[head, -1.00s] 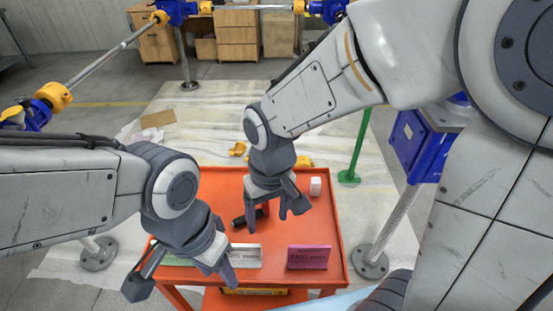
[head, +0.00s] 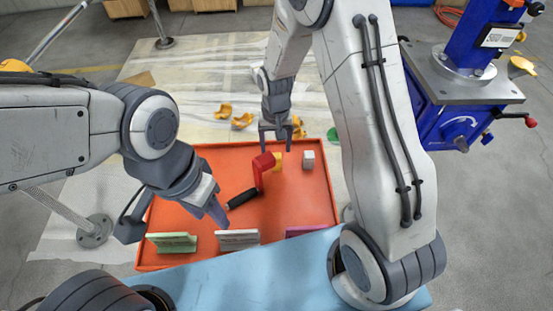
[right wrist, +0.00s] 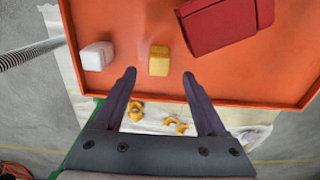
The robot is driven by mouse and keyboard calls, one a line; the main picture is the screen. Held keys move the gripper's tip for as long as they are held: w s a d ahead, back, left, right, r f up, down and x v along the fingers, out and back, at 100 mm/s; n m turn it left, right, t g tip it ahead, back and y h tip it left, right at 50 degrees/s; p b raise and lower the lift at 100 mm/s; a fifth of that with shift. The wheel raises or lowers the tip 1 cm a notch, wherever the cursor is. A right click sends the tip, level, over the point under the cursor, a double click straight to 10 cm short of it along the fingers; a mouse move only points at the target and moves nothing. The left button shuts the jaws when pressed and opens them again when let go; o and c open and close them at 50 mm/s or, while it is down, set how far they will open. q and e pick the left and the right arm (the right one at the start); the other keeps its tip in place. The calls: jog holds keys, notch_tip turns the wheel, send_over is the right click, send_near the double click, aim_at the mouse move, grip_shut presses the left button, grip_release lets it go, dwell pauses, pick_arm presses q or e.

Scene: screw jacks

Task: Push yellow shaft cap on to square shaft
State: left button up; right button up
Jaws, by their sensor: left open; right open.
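The small yellow cap (head: 277,160) sits on the orange tray table near its far edge. The right wrist view shows it as a yellow block (right wrist: 158,60). My right gripper (head: 275,138) is open and points down at the far edge of the tray. In the right wrist view its fingertips (right wrist: 159,76) are spread on either side of the cap's line, with nothing between them. My left gripper (head: 172,222) is open and empty above the left front of the tray. I cannot make out a square shaft on the blue screw jack (head: 455,110) at the right.
A red crank (head: 262,170) with a black handle lies left of the cap. A white block (head: 308,160) lies right of it. Green (head: 172,242), white (head: 238,238) and purple (head: 305,231) signs stand along the front edge. Yellow pieces (head: 242,121) lie on the floor sheet beyond.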

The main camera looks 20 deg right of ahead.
aim_at(276, 156)
jog(key=shift+d+f+p, duration=0.1)
jog(key=shift+f+p, duration=0.4)
jog(key=shift+f, duration=2.2)
grip_shut()
